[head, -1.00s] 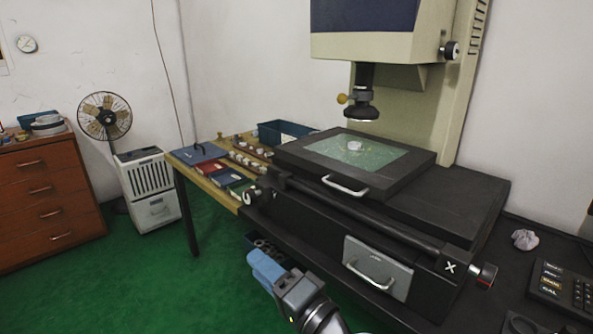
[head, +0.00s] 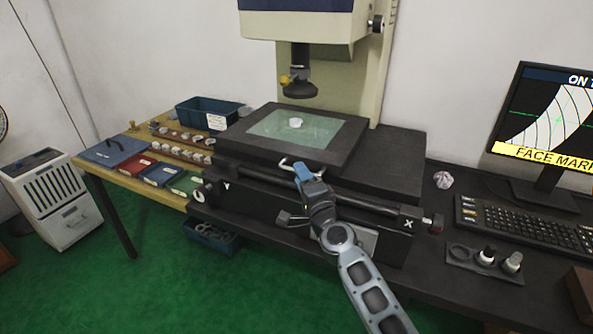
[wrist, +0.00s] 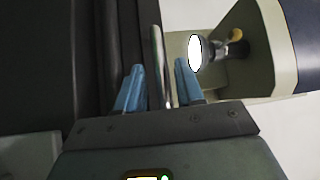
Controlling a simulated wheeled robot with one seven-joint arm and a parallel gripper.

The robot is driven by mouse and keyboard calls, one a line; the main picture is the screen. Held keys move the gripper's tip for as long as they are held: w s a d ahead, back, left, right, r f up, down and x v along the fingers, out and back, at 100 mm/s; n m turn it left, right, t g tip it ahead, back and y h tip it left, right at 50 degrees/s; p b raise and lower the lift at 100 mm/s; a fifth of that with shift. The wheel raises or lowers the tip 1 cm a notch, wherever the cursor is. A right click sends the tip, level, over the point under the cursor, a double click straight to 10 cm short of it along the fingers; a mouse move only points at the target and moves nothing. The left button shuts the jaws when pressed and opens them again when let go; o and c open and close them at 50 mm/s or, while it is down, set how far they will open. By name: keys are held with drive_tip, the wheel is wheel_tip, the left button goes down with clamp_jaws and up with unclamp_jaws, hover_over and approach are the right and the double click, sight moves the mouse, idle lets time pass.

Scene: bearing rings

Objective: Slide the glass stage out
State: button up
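The glass stage (head: 318,131) is a greenish glass plate in a black frame (head: 233,138) on the measuring machine, with a small pale ring (head: 296,122) on the glass. A silver bar handle (head: 286,162) is on the frame's front edge. My gripper (head: 302,172), with blue fingers, is at this handle and hides part of it. In the wrist view the silver handle (wrist: 159,62) stands between the two fingers of my gripper (wrist: 160,85). The fingers are apart, with a gap visible on the right side; contact on the left is unclear.
The lens (head: 299,88) hangs above the stage. A front drawer below is partly hidden by my arm. A wooden table (head: 122,171) with coloured boxes and rings is at left. A keyboard (head: 520,222) and monitor (head: 548,125) are at right. Green floor lies open in front.

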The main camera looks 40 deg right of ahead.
drive_tip(key=shift+x, duration=1.2)
drive_tip(key=shift+c, duration=0.5)
clamp_jaws()
